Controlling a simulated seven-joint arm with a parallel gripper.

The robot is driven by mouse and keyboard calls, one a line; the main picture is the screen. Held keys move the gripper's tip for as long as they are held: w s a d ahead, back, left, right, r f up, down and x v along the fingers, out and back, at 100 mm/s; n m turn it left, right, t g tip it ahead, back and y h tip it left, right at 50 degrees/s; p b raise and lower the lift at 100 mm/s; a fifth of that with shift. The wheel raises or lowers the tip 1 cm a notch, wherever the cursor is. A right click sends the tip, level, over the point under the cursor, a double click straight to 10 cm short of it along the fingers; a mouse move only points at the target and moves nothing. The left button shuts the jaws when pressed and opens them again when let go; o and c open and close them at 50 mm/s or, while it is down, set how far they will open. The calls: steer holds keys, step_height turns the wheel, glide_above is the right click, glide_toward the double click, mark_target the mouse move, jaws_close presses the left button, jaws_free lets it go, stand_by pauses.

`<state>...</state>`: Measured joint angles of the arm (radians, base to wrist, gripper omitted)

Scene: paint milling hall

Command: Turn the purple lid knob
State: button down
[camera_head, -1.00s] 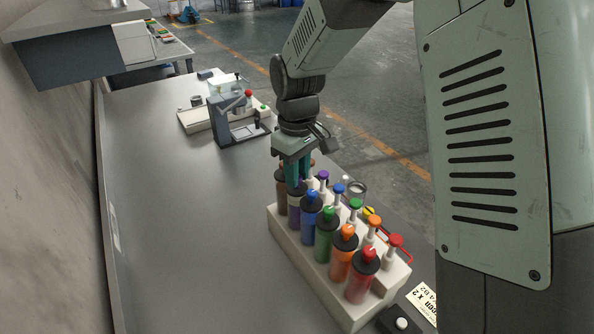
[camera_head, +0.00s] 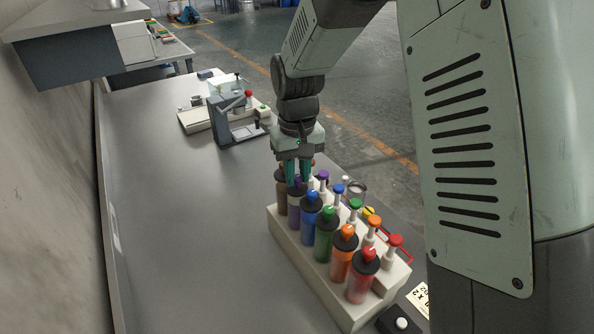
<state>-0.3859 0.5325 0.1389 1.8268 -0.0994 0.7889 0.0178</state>
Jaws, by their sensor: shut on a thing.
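The purple bottle (camera_head: 295,215) stands upright in a cream rack (camera_head: 325,285), in a row of coloured bottles, with a dark lid on top. Its purple lid knob (camera_head: 298,182) shows only in part between my fingers. My gripper (camera_head: 298,180) points down over this bottle, its teal fingers shut on the purple knob. A second purple knob (camera_head: 323,175) sits on a thin white stem in the row to the right, just beside my fingers.
Blue (camera_head: 311,220), green (camera_head: 327,235), orange (camera_head: 343,255) and red (camera_head: 363,278) bottles stand close in front; a brown bottle (camera_head: 281,195) is behind. Stemmed coloured knobs line the right. A grey device (camera_head: 232,120) stands farther back. The bench left of the rack is clear.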

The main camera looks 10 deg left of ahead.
mark_target(297, 177)
steer(key=c, duration=1)
jaws_free()
steer(key=shift+o, duration=0.2)
steer(key=shift+r, duration=0.1)
step_height(297, 177, up, 11)
